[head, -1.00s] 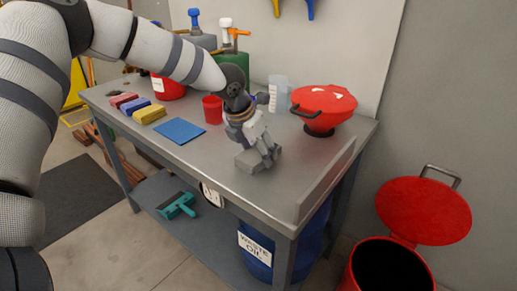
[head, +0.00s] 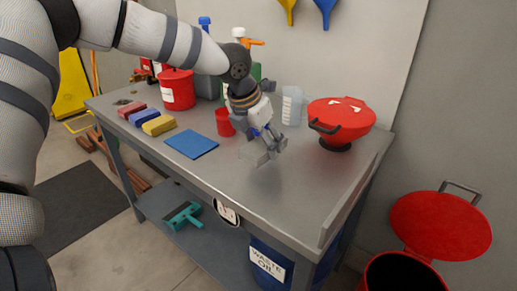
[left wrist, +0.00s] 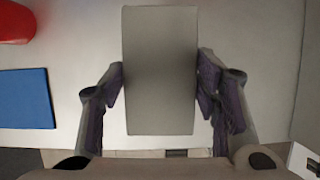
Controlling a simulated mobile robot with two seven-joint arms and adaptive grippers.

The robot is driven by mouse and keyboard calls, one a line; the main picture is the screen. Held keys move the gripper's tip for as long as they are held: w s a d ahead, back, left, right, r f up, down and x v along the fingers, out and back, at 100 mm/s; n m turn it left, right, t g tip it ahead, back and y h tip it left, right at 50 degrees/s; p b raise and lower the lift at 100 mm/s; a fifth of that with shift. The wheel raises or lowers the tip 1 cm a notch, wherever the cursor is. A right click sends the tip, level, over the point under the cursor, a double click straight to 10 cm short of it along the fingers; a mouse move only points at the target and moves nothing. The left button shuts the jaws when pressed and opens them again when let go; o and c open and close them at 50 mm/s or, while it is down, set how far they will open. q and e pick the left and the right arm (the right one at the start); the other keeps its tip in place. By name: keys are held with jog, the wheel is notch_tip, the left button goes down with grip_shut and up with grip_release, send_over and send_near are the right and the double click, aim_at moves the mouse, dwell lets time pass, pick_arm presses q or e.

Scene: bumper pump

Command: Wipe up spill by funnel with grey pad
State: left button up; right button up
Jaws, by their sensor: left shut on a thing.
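The grey pad (head: 253,154) is a flat block held in my left gripper (head: 268,147), low over the middle of the bench. In the left wrist view the pad (left wrist: 160,75) sits between the two fingers of the gripper (left wrist: 160,88), with one on each side. I cannot tell whether the pad touches the bench. The red funnel (head: 341,116) with a handled lid stands on a dark base to the right of the pad. I cannot make out the spill on the grey bench. My right gripper is not in view.
A blue mat (head: 191,144), a red cup (head: 225,122) and a clear beaker (head: 291,105) stand near my left gripper. Red, blue and yellow sponges (head: 158,124) lie at the left. The bench's right front (head: 290,190) is clear. An open red bin (head: 440,225) stands at lower right.

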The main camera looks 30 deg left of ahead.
pick_arm(q)
jog(key=shift+r, duration=1.25)
